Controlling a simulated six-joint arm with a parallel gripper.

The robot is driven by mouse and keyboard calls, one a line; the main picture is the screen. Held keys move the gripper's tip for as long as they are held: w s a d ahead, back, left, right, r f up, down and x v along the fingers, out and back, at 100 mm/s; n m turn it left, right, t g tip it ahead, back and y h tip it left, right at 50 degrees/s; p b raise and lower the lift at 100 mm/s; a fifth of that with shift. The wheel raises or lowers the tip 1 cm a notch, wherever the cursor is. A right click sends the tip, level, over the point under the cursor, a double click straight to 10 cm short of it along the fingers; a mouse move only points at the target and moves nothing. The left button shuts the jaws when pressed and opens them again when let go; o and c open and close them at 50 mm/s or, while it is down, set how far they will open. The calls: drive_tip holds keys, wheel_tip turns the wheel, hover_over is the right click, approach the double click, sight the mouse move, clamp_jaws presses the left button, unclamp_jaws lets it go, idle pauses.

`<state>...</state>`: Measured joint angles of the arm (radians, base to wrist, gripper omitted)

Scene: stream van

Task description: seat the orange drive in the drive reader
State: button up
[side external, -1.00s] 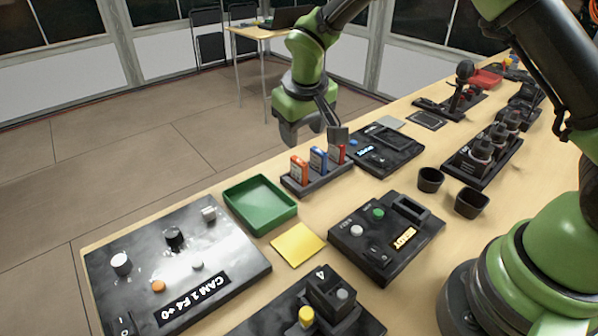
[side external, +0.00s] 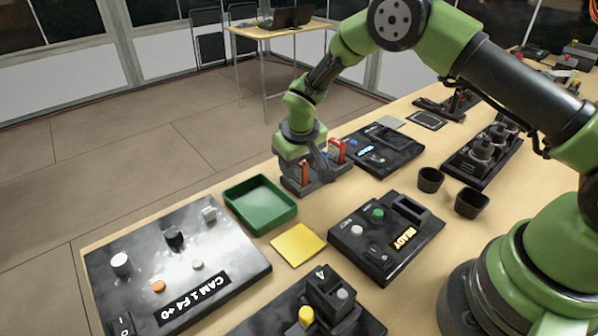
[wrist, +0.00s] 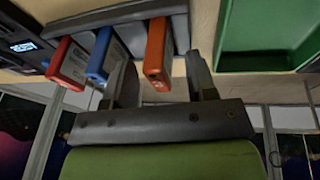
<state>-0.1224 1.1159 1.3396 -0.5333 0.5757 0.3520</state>
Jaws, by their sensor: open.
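The orange drive (wrist: 157,50) stands upright in the dark drive rack (side external: 318,185), and a strip of it (side external: 305,173) shows in the side view. My gripper (side external: 309,168) is lowered over the rack. In the wrist view my gripper (wrist: 162,65) is open, with one finger on each side of the orange drive; gaps show beside the drive. The blue drive (wrist: 100,55) is just left of the left finger. A black unit reading READY (side external: 387,235), with a raised slotted block (side external: 411,208), looks like the drive reader; its slot looks empty.
The red drive (side external: 337,150) stands in the same rack. A green tray (side external: 261,205) and yellow pad (side external: 298,244) lie nearby. Another black unit (side external: 383,148) with a blue display is behind the rack. Two black cups (side external: 431,180) stand right of the READY unit.

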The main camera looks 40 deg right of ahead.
drive_tip(key=shift+c, duration=0.3)
clamp_jaws()
drive_tip(key=v, duration=0.3)
drive_tip(key=w+d+v, duration=0.1)
drive_tip(key=v, duration=0.6)
drive_tip(key=shift+w+d+r, duration=0.2)
drive_tip(key=shift+d+r, duration=0.15)
drive_tip(key=shift+d, duration=0.05)
drive_tip(key=s+d+r, duration=0.1)
drive_tip(key=s+r, duration=0.1)
drive_tip(key=s, duration=0.5)
drive_tip(key=s+d+r, duration=0.1)
drive_tip(key=s+r, duration=0.1)
drive_tip(key=s, duration=0.5)
drive_tip(key=w+f, duration=0.1)
drive_tip(key=w, duration=0.4)
drive_tip(key=w+a+f, duration=0.1)
drive_tip(key=w+f, duration=0.1)
drive_tip(key=w, duration=0.3)
drive_tip(key=w+a+f, duration=0.1)
drive_tip(key=w, duration=0.3)
drive_tip(key=shift+w+a+f, duration=0.1)
drive_tip(key=shift+w+f, duration=0.05)
drive_tip(key=shift+w, duration=0.25)
